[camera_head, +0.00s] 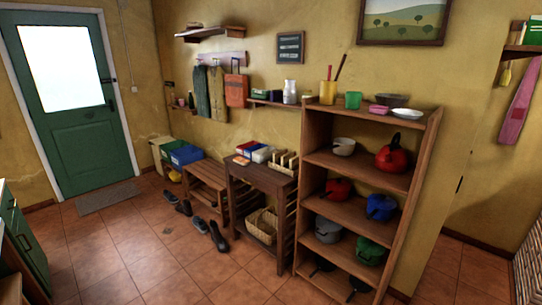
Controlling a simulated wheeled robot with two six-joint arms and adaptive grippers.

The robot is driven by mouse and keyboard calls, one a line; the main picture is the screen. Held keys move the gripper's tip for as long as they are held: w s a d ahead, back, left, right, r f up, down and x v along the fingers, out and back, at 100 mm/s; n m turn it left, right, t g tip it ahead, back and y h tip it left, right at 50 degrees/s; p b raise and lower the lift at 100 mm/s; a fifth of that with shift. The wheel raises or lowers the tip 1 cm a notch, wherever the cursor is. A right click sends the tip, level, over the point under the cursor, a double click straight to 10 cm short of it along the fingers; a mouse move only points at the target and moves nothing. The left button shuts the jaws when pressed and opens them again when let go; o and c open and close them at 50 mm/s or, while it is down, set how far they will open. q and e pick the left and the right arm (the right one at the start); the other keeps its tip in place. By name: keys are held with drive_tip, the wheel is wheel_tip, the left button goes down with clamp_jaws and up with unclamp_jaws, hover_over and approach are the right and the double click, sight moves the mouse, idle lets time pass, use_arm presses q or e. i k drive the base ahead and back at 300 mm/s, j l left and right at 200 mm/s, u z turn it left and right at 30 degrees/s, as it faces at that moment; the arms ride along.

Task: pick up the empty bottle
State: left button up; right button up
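Neither of my grippers is in view. A small dark bottle-like shape (191,101) stands on a little wall shelf left of the hanging coats. A whitish, bottle- or jar-shaped container (290,92) stands on the narrow wall shelf left of the tall shelf unit. Both are small in the picture, and I cannot tell whether either is an empty bottle.
A tall wooden shelf unit (301,195) holds several pots and a red kettle (393,158). Left of it stand a small table (262,176) and a low slatted bench (206,174). Boots (218,236) lie on the tiles.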

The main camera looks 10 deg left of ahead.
sight(191, 98)
drive_tip(key=i+j+u, duration=0.15)
drive_tip(key=u, duration=0.25)
drive_tip(key=i+u, duration=0.75)
drive_tip(key=i+l+u, duration=0.1)
drive_tip(key=i+u, duration=0.15)
drive_tip(key=u, duration=0.15)
drive_tip(key=i+j, duration=0.15)
drive_tip(key=i, duration=0.6)
drive_tip(key=i+j, duration=0.1)
drive_tip(key=i, duration=0.7)
drive_tip(key=i+j, duration=0.15)
drive_tip(key=i, duration=0.6)
drive_tip(key=i+z, duration=0.4)
drive_tip(key=i, duration=0.15)
drive_tip(key=i+j+z, duration=0.1)
drive_tip(key=i+z, duration=0.3)
drive_tip(key=i, duration=0.2)
drive_tip(key=i+j+z, duration=0.4)
drive_tip(key=i+j, duration=0.4)
drive_tip(key=j, duration=0.1)
